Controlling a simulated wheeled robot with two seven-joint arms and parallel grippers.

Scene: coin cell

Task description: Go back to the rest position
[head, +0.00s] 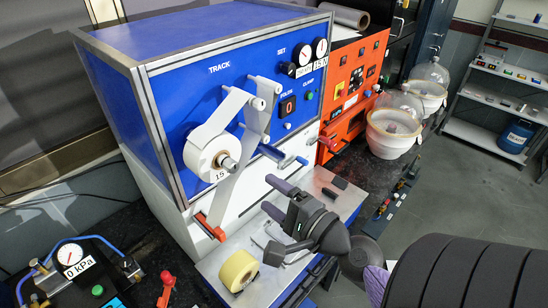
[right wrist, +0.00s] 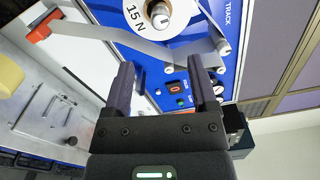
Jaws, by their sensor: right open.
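My right gripper (head: 269,196) is in front of the lower white face of the blue machine (head: 215,70), above its metal shelf (head: 228,276). Its two dark purple fingers point left toward the machine. In the right wrist view the fingers (right wrist: 162,75) stand apart with nothing between them, and the machine's front panel shows beyond them. I cannot tell the exact gap to the machine. My left gripper does not show in either view.
A tape roll (head: 207,152) and strip hang on the machine's front. An orange lever (head: 212,228) and blue-tipped lever (head: 283,154) stick out nearby. A yellow roll (head: 239,270) sits on the shelf. An orange unit (head: 353,85) and glass-domed vessels (head: 395,125) stand behind.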

